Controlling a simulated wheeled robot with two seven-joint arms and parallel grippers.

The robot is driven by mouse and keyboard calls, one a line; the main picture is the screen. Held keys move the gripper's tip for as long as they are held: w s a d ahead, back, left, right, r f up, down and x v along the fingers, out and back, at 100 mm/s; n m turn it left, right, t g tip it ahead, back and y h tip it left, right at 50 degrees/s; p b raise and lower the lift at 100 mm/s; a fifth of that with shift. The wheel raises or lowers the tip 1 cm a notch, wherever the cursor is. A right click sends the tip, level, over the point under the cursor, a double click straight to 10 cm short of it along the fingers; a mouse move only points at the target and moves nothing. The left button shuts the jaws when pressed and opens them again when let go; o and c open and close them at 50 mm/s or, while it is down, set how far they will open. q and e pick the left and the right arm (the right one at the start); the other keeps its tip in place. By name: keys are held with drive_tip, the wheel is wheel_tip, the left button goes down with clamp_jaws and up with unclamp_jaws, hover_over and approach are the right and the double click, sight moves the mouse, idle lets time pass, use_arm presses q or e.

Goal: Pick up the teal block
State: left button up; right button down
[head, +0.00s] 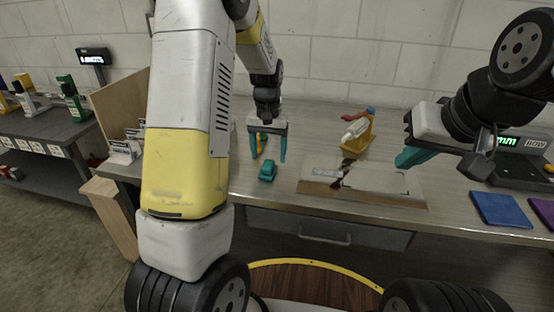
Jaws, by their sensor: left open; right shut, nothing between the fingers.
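The teal block (268,171) is small and lies on the grey workbench (285,190) near its front edge. My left gripper (269,155) is open, with its teal fingers pointing down above and just behind the block. The block is fully in view and the fingers are not around it. My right gripper (405,162) is at the right above the bench, shut and empty, well away from the block.
A board with a cutout (400,180) lies right of the block. A yellow holder with a white bottle (358,133) stands behind it. A blue pad (501,210) and a digital readout (510,143) are at the right. A wooden post (109,212) stands at the left.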

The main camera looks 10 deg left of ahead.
sight(268, 163)
use_arm(q)
wheel_tip(268, 163, down, 5)
drive_tip(key=shift+a+r, duration=0.15)
drive_tip(key=shift+r, duration=0.05)
drive_tip(key=c, duration=1.5)
drive_tip(key=shift+r, duration=0.8)
wheel_tip(268, 163, up, 2)
drive_tip(key=shift+r, duration=0.15)
drive_tip(key=s+d, duration=0.2)
drive_tip(key=s, duration=0.2)
drive_tip(key=s+d, duration=0.3)
drive_tip(key=s, duration=0.2)
drive_tip(key=s+d+r, duration=0.1)
drive_tip(key=s+d, duration=0.1)
drive_tip(key=s, duration=0.3)
drive_tip(key=shift+d, duration=0.4)
